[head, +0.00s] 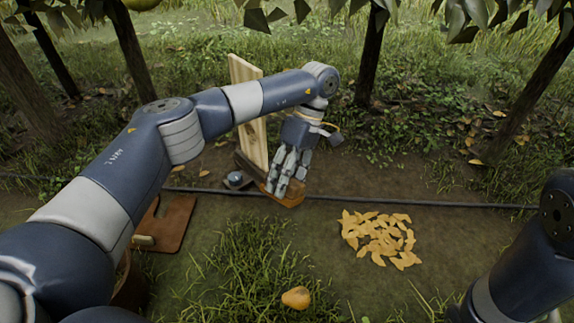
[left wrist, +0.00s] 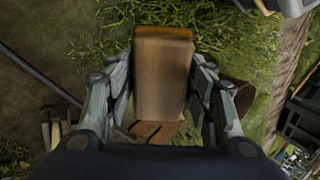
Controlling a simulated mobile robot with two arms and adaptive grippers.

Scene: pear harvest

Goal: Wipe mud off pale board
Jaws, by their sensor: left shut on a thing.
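The pale board (head: 249,88) stands upright on a dark wooden base, partly hidden behind my left arm. My left gripper (head: 286,184) points down just right of the board's lower end. It is shut on a brown block with an orange edge (head: 290,198), low over the dirt. In the left wrist view the block (left wrist: 162,80) sits between the fingers of the gripper (left wrist: 162,85). A gap shows between block and board. My right gripper is out of view; only part of its arm shows at the right.
A dark hose (head: 420,203) crosses the ground. A yellow leaf pile (head: 380,240) lies right of centre, and a pear (head: 296,297) lies in front. A rust-brown flat piece (head: 172,225) lies at left. A small grey round thing (head: 236,179) is beside the board. Tree trunks stand behind.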

